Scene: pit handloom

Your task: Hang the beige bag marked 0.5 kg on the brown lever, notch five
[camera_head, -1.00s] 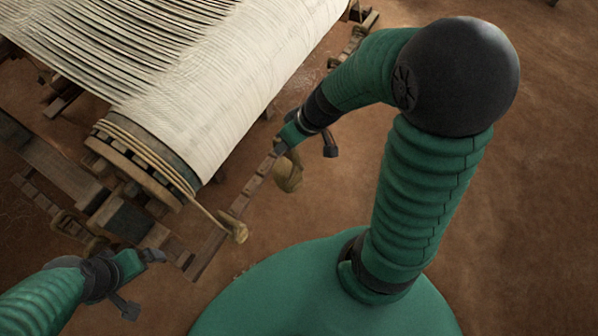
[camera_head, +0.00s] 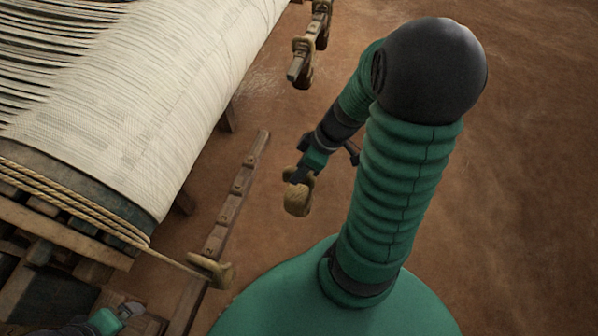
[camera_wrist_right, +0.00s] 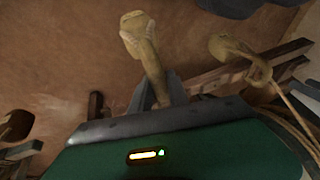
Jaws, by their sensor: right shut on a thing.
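My right gripper (camera_head: 301,176) is shut on a beige bag (camera_head: 297,199), which hangs below it over bare floor. In the right wrist view, the bag (camera_wrist_right: 138,34) sticks out from between the fingers (camera_wrist_right: 160,90). No marking is readable on it. The brown lever (camera_head: 239,185) is a long notched bar left of the held bag, apart from it. Another beige bag (camera_head: 214,270) is at the lever's near part, with a rope running to it from the cloth roller. My left gripper (camera_head: 130,311) is low at the left; its jaw opening is too small to judge.
The loom's roller with white cloth (camera_head: 150,120) fills the left side. A wooden rack (camera_head: 298,62) with more beige bags stands at the top centre. The rope (camera_head: 165,255) crosses from the roller towards the lever. Brown floor on the right is clear.

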